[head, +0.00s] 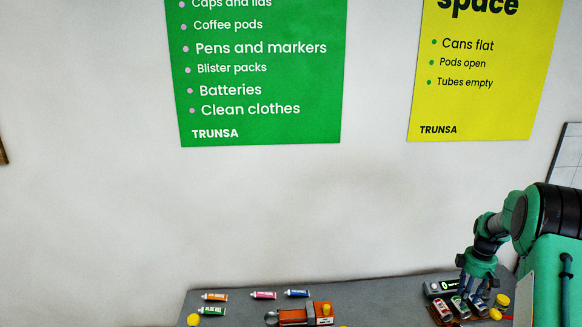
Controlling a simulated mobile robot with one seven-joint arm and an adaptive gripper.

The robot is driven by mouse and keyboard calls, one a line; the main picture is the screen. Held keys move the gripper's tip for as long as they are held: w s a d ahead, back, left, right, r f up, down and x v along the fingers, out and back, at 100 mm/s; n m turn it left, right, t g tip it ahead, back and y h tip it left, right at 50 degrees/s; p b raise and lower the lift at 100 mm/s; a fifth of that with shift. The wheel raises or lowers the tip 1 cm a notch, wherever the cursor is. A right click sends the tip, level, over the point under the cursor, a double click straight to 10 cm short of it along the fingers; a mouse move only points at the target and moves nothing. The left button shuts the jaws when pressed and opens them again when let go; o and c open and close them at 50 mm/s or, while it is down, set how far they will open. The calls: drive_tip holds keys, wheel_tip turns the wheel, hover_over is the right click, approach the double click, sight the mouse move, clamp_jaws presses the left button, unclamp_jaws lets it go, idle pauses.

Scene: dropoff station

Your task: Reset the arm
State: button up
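My gripper (474,293) is at the lower right of the head view, at the end of my green and black arm. It points down over the right part of the grey table (380,301), among several small cans. One can (460,308) lies just below and left of the fingers, and another (441,309) lies further left. The fingers are small and dark here, and they overlap the cans in the picture. I cannot tell whether they touch or hold one.
An orange-brown device (297,316) stands mid-table. Tubes, including orange (215,297), green (212,310), pink (264,295) and blue (297,293), lie left. Green (260,75) and yellow (480,100) posters hang behind.

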drive_tip(key=s+a+r+m+t+b, duration=0.15)
drive_tip(key=s+a+r, duration=0.35)
drive_tip(key=a+r, duration=0.8)
drive_tip(key=s+a+r+m+t+b, duration=0.15)
drive_tip(key=s+a+r, duration=0.25)
drive_tip(key=a+r, duration=0.85)
drive_tip(key=s+a+r+m+t+b, duration=0.1)
drive_tip(key=s+a+m+b, duration=0.1)
drive_tip(key=s+a, duration=1.15)
drive_tip(key=s+a+f+m+b, duration=0.1)
drive_tip(key=s+a+f, duration=0.1)
drive_tip(key=s+a, duration=0.2)
drive_tip(key=s+a+f+m+t+b, duration=0.1)
drive_tip(key=s+a, duration=0.3)
drive_tip(key=s, duration=0.6)
drive_tip(key=shift+a+f+m, duration=0.25)
drive_tip(key=shift+f+m, duration=0.05)
drive_tip(key=shift+f, duration=0.05)
